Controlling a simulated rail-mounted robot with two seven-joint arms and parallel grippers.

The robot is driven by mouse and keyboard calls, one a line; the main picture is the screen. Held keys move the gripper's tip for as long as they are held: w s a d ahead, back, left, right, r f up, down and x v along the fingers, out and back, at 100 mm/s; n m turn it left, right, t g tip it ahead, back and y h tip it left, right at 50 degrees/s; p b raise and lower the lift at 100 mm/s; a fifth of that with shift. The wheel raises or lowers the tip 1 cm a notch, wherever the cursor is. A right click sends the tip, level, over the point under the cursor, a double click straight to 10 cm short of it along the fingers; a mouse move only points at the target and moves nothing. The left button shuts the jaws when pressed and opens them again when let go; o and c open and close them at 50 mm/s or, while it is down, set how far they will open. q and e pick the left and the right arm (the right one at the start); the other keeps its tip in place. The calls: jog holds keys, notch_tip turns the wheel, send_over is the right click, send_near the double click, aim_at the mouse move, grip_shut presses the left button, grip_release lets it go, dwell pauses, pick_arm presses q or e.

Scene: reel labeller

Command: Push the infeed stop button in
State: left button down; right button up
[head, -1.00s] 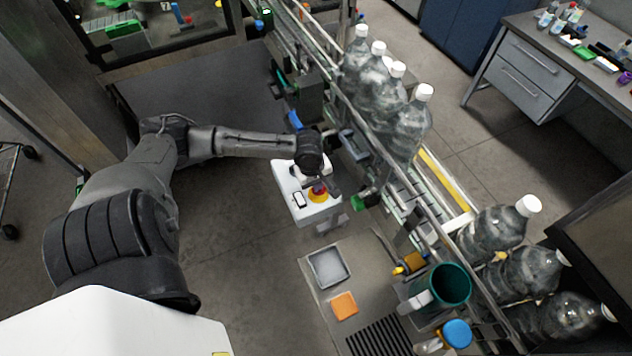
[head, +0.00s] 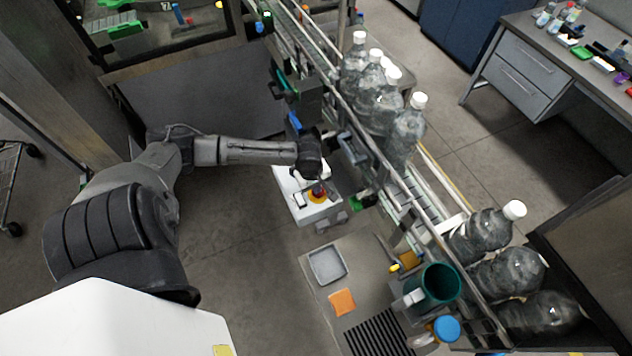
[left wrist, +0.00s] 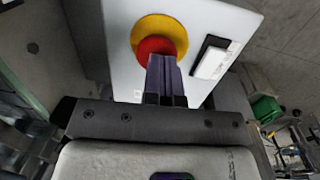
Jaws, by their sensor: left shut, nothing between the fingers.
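The infeed stop button is a red mushroom head on a yellow ring (head: 317,194), on the face of a white box (head: 290,184). In the left wrist view the red button (left wrist: 156,47) sits at the top middle of the white panel. My left gripper (left wrist: 165,62) is shut and empty. Its fingertips overlap the lower part of the red head; I cannot tell whether they touch it or how far in it is. In the head view my left gripper (head: 323,184) is at the box, partly hidden by its own wrist. My right gripper is not seen.
A rocker switch (left wrist: 213,58) sits beside the button on the panel. The conveyor with clear bottles (head: 404,135) runs close to the right of the box. A bench with a grey tray (head: 327,265), an orange pad (head: 342,302) and a teal cup (head: 440,283) lies in front.

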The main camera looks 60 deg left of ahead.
pick_arm(q)
jog(key=r+p, duration=0.4)
jog(key=shift+s+a+r, duration=0.1)
jog(key=shift+s, duration=0.1)
notch_tip(320, 180, up, 9)
jog(key=s+b, duration=0.1)
jog(key=shift+a+r+b, duration=0.15)
jog(key=shift+a+b, duration=0.2)
jog(key=shift+b, duration=0.05)
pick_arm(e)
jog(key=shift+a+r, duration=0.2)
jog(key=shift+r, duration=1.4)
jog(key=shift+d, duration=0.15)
